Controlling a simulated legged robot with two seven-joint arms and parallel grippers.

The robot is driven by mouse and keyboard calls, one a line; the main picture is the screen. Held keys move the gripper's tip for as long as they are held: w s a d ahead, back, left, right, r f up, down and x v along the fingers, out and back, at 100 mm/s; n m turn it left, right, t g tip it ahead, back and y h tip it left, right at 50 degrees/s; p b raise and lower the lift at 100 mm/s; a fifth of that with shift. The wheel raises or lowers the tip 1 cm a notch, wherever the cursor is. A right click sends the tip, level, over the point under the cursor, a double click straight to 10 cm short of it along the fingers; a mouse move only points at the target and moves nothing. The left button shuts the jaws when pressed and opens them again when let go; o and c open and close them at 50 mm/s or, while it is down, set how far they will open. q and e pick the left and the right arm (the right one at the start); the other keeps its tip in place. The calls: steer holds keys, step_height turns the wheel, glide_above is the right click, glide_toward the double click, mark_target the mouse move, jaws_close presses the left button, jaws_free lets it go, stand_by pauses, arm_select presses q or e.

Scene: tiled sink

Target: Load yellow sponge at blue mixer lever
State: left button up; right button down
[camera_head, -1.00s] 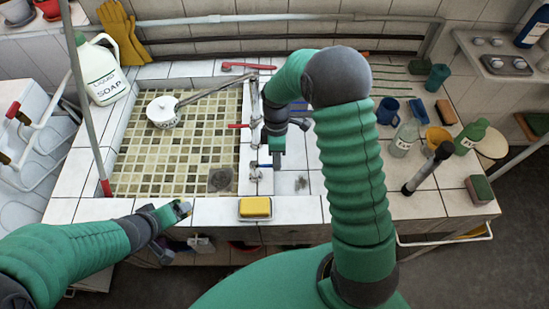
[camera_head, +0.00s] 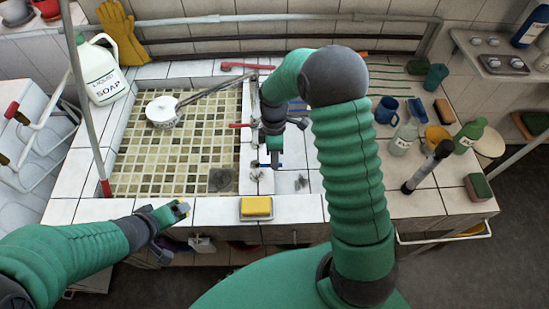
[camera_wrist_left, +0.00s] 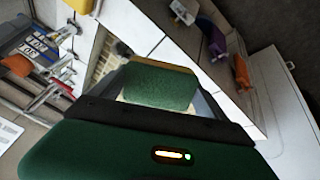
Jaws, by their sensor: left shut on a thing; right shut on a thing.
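A yellow sponge (camera_head: 256,206) lies in a dish on the tiled front ledge of the sink. My left gripper (camera_head: 181,210) is left of it, above the ledge, shut on a green-and-tan sponge. That held sponge (camera_wrist_left: 160,86) shows its green face between the fingers in the left wrist view. My right gripper (camera_head: 274,152) is at the blue mixer lever (camera_head: 264,165), right of the basin, and is shut on it; the contact is small and partly hidden.
The tiled basin (camera_head: 180,140) holds a white pan (camera_head: 163,111). A soap jug (camera_head: 100,72) stands at the back left. A red lever (camera_head: 238,126) is behind the blue one. Mugs, bottles and another sponge (camera_head: 478,187) crowd the right counter.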

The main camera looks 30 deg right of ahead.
steer(key=shift+w+a, duration=0.15)
arm_select(q)
steer(key=shift+r, duration=0.2)
arm_select(e)
steer(key=shift+r, duration=0.1)
arm_select(q)
steer(key=shift+p+v, duration=0.95)
steer(key=shift+p, duration=0.1)
steer(key=shift+w, duration=0.1)
steer(key=shift+w+f, duration=0.1)
arm_select(e)
steer(key=m, duration=0.1)
steer(key=s+a+m, duration=0.1)
steer(key=m, duration=0.1)
steer(key=shift+s+m+y, duration=0.15)
steer(key=shift+m+y, duration=0.15)
arm_select(q)
steer(key=shift+d, duration=0.1)
arm_select(e)
steer(key=c, duration=1.8)
jaws_free()
arm_select(q)
steer(key=shift+w, duration=0.1)
arm_select(e)
steer(key=o, duration=0.3)
steer(key=shift+o, duration=0.2)
